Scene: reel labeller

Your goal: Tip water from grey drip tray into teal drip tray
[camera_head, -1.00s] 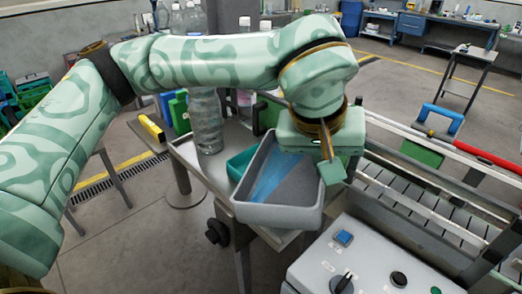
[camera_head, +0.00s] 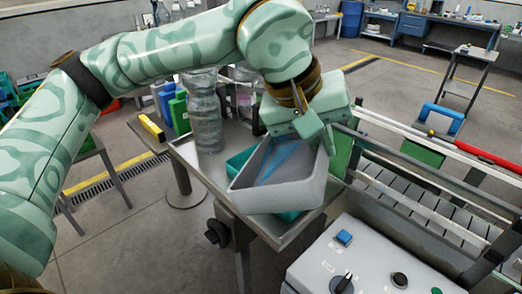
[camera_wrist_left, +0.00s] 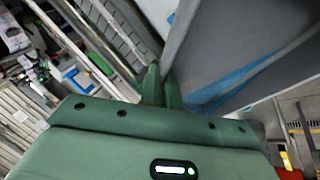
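The grey drip tray (camera_head: 276,198) is held tilted above the teal drip tray (camera_head: 240,160), which shows at its left and below its near side. A blue streak of water (camera_head: 284,158) lies inside the grey tray; it also shows in the left wrist view (camera_wrist_left: 232,82). My left gripper (camera_head: 326,138) is shut on the grey tray's rim at its far right side. In the left wrist view the fingers (camera_wrist_left: 161,88) pinch the tray wall. Most of the teal tray's inside is hidden by the grey tray. My right gripper is not in view.
Clear bottles (camera_head: 204,112) stand on the metal table (camera_head: 185,152) behind the trays. A roller conveyor (camera_head: 420,205) with rails runs along the right. A control box (camera_head: 370,262) with buttons and a knob sits in front.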

